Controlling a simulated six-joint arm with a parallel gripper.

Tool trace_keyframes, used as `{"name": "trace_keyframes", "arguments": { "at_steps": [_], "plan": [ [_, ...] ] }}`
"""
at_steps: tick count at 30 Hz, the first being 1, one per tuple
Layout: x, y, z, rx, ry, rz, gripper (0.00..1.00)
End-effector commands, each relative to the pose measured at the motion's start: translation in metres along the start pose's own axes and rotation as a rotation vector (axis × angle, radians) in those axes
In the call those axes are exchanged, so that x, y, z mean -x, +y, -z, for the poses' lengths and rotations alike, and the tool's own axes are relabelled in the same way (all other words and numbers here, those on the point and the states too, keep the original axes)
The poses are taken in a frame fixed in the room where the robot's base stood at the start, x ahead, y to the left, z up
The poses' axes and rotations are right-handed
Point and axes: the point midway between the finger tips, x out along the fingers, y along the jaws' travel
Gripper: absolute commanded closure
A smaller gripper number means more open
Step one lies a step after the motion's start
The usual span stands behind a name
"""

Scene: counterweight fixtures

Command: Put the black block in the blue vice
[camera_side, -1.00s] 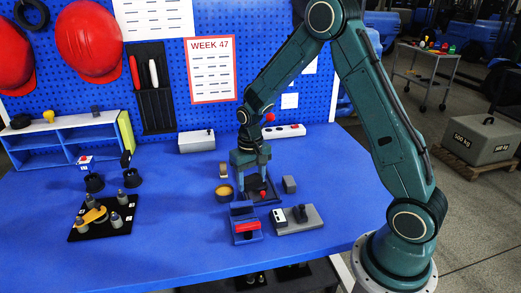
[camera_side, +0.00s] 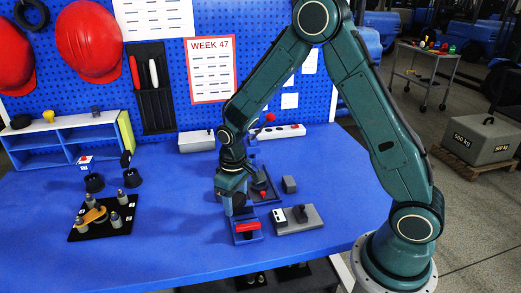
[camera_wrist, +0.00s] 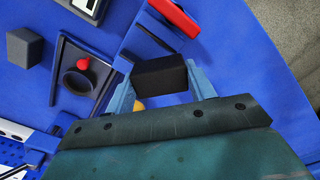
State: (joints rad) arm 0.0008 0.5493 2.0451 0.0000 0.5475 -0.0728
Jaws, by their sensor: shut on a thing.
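The black block (camera_wrist: 160,77) is held between the two pale blue fingers of my gripper (camera_wrist: 161,84) in the wrist view. In the side view my gripper (camera_side: 236,205) hangs just above and behind the blue vice (camera_side: 246,239), and the block is hard to make out there. The vice has a red bar across its front. In the wrist view the vice (camera_wrist: 150,32) lies just beyond the block, with its dark gap showing. The block appears outside the vice, apart from it.
A dark tray (camera_side: 273,198) with a red-knobbed piece is behind the vice, and a grey block (camera_side: 289,184) stands beside it.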

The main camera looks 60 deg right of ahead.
Motion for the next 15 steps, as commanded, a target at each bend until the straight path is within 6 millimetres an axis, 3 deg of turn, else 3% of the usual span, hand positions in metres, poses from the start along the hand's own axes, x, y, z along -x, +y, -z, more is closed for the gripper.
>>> {"name": "trace_keyframes", "arguments": {
  "at_steps": [15],
  "plan": [
    [0.030,0.004,0.002,0.466,0.003,-0.001,0.70]
  ]
}}
